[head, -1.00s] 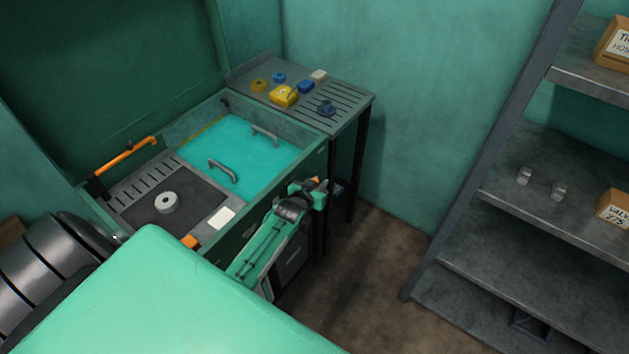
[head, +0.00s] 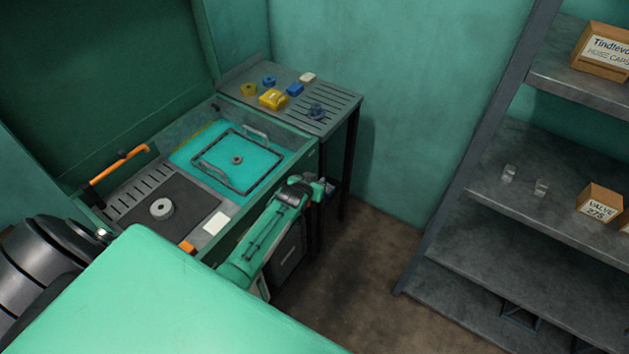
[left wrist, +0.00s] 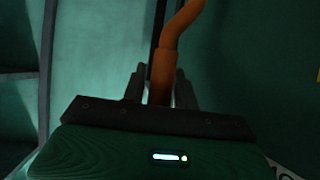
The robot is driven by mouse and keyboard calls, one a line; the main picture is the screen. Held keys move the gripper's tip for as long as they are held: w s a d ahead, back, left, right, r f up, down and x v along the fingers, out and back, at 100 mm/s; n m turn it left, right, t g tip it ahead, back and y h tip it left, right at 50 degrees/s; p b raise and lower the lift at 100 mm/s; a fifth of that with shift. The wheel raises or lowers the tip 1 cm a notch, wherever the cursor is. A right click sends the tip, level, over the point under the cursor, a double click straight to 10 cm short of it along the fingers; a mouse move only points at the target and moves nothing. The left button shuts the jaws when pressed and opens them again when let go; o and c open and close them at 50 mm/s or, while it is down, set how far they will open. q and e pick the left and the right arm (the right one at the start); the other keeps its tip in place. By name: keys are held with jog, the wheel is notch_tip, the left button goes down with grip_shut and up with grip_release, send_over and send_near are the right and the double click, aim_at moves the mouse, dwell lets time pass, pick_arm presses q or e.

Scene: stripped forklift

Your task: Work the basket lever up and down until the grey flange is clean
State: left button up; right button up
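The washing tank (head: 307,165) holds turquoise liquid. My left gripper (head: 314,186) is at the tank's right front side. In the left wrist view, the orange basket lever (left wrist: 162,75) stands between its two grey fingers (left wrist: 160,88), which look closed against it. The lever is mostly hidden in the head view. My right gripper is not in view.
A lighter grey ring (head: 161,208) lies on the dark mat left of the liquid. An orange-handled bar (head: 118,164) is at the tank's left end. Yellow and blue parts lie on the slatted side table (head: 333,100). Shelves (head: 520,180) stand right; floor between is clear.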

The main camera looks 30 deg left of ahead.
pick_arm(q)
jog(key=shift+o, duration=0.9)
jog(key=shift+s, duration=0.1)
jog(key=shift+s+r, duration=0.1)
jog(key=shift+s, duration=0.15)
jog(key=b+v, duration=0.2)
jog(key=v, duration=1.1)
jog(key=shift+r, duration=0.2)
jog(key=shift+w, duration=0.1)
